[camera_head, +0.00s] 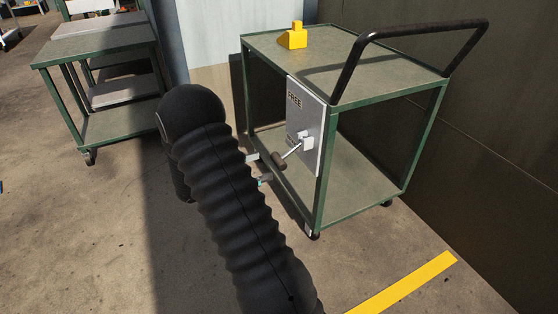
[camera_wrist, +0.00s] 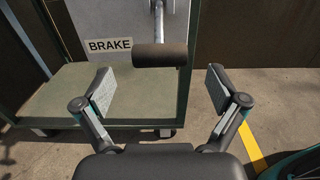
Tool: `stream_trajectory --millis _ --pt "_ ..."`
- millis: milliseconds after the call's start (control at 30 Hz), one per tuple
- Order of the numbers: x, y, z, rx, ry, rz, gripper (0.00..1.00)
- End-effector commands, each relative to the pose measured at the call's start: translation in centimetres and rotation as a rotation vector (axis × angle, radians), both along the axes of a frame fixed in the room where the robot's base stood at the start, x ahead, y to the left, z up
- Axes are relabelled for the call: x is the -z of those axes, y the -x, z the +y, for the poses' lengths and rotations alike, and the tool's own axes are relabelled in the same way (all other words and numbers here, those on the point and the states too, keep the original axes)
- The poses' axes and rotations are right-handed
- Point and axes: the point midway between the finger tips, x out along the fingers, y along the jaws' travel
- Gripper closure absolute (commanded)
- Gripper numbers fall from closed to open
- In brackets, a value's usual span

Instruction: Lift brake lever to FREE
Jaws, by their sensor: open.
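The brake lever (camera_head: 291,150) is a metal rod with a dark cylindrical grip, coming out of a pale panel (camera_head: 307,125) on the green cart's end. In the head view it slants down and left from its pivot, with a FREE label high on the panel. In the wrist view the lever's dark grip (camera_wrist: 160,55) lies across the view beside the BRAKE label (camera_wrist: 110,45). My gripper (camera_wrist: 160,88) is open and empty, its fingers apart on either side just below the grip in the picture. In the head view my gripper (camera_head: 259,170) is mostly hidden behind my arm.
The green cart (camera_head: 375,198) has a black push handle (camera_head: 420,28) and a yellow block (camera_head: 292,37) on its top shelf. A second green cart (camera_head: 95,40) stands at the left. A dark wall (camera_head: 480,130) is behind at the right. The floor in front is clear, with a yellow stripe (camera_head: 405,283).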

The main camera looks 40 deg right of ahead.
Motion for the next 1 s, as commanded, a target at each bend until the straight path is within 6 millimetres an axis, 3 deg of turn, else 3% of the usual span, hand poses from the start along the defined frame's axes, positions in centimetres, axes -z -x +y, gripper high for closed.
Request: stream_trajectory --millis 100,300,767,1000 --pt "0.0 0.6 -2.2 0.003 -0.001 0.000 0.04" --pt "0.0 1.1 -4.6 0.001 -0.001 0.000 0.04" --pt "0.0 1.3 -5.6 0.000 -0.001 0.000 0.04" --pt "0.0 1.4 -5.6 0.000 -0.001 0.000 0.64"
